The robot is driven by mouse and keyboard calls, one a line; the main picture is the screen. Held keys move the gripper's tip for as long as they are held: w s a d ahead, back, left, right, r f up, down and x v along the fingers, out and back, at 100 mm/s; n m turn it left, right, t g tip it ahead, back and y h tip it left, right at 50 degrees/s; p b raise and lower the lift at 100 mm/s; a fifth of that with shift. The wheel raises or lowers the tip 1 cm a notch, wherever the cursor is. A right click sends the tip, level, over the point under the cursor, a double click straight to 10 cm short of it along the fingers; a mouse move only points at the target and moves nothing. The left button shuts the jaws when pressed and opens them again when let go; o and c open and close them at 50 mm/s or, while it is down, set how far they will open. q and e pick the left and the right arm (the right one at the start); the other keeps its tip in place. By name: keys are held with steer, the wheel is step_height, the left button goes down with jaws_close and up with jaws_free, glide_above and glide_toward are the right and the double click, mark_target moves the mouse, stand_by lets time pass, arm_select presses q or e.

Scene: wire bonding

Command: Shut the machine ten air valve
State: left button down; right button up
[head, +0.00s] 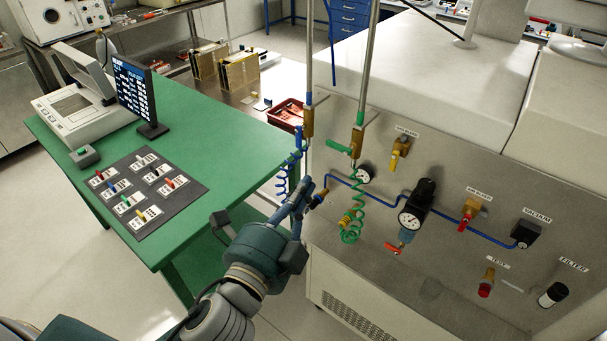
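A steel machine panel (340,240) carries several small valves. A red-handled valve (467,217) sits on the blue line at the right, below a small label. A yellow-handled valve (396,150) is higher up, also under a label. I cannot read which label says machine ten air. My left gripper (304,193) is beside this fitting at the panel's left edge. Its fingers are seen from behind; whether they touch the fitting, and their opening, is unclear. My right gripper is out of view.
Two vertical pipes have a blue-handled valve (297,151) and a green-handled valve (341,148), with coiled hoses below. A regulator gauge (411,217) has a red handle (392,249) beneath it. A green table (215,130) stands left, holding a monitor (134,92) and a switch board (160,210).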

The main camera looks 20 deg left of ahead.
mark_target(299, 137)
arm_select(q)
steer(key=w+a+p, duration=0.2)
steer(key=w+a, duration=0.1)
steer(key=w, duration=0.7)
steer(key=shift+w+p, duration=0.35)
steer(key=shift+p, duration=0.05)
steer(key=shift+d+f, duration=0.1)
steer(key=shift+d, duration=0.05)
